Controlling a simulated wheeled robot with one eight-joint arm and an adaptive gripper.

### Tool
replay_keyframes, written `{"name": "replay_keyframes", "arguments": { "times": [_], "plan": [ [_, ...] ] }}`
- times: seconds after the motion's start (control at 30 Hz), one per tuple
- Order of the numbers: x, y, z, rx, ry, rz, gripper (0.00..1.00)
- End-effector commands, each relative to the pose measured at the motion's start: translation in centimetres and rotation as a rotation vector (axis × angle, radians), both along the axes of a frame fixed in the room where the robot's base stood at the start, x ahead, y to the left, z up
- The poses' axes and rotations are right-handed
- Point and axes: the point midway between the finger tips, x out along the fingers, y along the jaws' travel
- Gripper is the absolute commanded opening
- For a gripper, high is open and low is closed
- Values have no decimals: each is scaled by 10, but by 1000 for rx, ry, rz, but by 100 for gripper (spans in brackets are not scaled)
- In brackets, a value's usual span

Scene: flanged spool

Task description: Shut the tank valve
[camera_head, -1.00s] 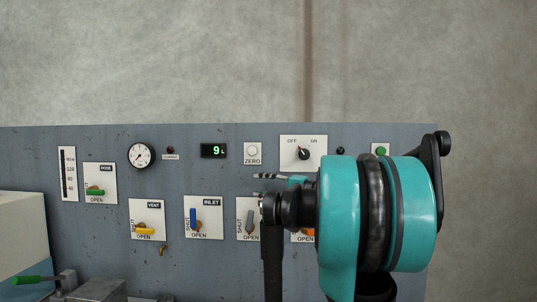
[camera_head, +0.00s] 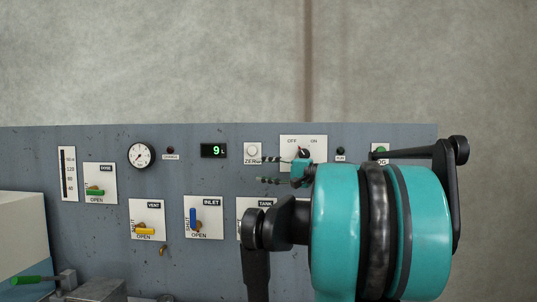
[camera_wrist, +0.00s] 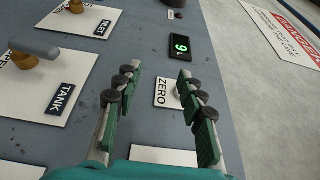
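The tank valve shows at the left of the wrist view as a grey lever (camera_wrist: 36,47) on a brass-coloured stem, over a white plate with a TANK label (camera_wrist: 61,97). The lever lies roughly crosswise in that view. In the head view my arm hides the lever, and only part of the TANK plate (camera_head: 247,204) shows. My gripper (camera_wrist: 159,72) is open and empty, its two green fingers with dark pads apart on either side of the ZERO plate. In the head view my gripper (camera_head: 262,170) is above the TANK plate, below the ZERO button. The valve is outside the fingers.
The INLET valve (camera_head: 194,218), with a blue lever, and the VENT valve (camera_head: 146,231), with a yellow one, are left of TANK. The ZERO button (camera_head: 252,149), a display (camera_head: 213,150) reading 9 and an OFF/ON switch (camera_head: 303,153) are close above. A wall stands behind the panel.

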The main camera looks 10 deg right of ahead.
Motion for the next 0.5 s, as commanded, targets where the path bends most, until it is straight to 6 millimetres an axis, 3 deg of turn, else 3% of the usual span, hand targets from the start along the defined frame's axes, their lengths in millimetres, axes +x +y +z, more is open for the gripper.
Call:
{"name": "replay_keyframes", "arguments": {
  "times": [0.5],
  "plan": [
    [-14,-2,29,0,0,-2,40]
  ]
}}
